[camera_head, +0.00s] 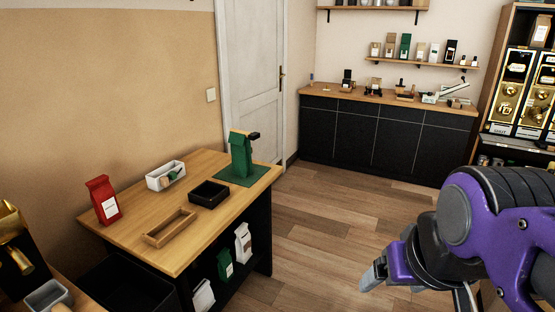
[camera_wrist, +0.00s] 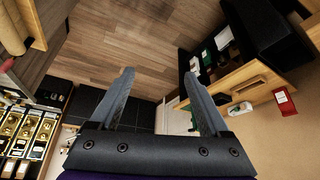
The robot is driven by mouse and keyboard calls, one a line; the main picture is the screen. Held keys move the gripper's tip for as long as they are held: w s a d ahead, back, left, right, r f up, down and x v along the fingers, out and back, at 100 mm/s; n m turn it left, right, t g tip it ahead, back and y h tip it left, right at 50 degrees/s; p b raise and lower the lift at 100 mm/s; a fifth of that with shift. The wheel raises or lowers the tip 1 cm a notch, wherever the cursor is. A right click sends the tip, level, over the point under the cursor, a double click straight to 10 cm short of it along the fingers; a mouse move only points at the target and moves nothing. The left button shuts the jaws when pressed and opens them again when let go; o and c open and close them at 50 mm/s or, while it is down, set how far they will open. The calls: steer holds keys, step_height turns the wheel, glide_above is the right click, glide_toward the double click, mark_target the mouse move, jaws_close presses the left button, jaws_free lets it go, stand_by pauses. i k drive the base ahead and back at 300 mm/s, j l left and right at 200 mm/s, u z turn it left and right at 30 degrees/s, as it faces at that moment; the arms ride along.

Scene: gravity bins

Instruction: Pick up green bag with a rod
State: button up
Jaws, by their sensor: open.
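A green bag (camera_head: 240,158) stands upright on a green mat (camera_head: 256,178) at the far right corner of a wooden table (camera_head: 150,245). A dark, rod-like piece (camera_head: 253,135) sticks out at its top toward the right. My gripper (camera_head: 375,273) is at the lower right in the head view, over the floor and well apart from the table. In the wrist view my gripper (camera_wrist: 158,88) shows two grey fingers spread wide with nothing between them. I cannot make out the green bag clearly in the wrist view.
A red bag (camera_head: 104,200), a white container (camera_head: 165,176), a black tray (camera_head: 208,194) and a wooden tray (camera_head: 170,228) share the tabletop. Bags stand on the shelf below. A black cabinet (camera_head: 385,135) lines the back wall. The floor (camera_head: 320,225) between is clear.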

mark_target(240, 146)
steer(key=i+u, duration=0.1)
steer(key=i, duration=0.4)
steer(key=i+l+u, duration=0.1)
steer(key=i, duration=0.4)
steer(key=i+l+u, duration=0.1)
steer(key=i, duration=0.4)
steer(key=i+l, duration=0.3)
steer(key=i, duration=0.15)
steer(key=i+j+u, duration=0.05)
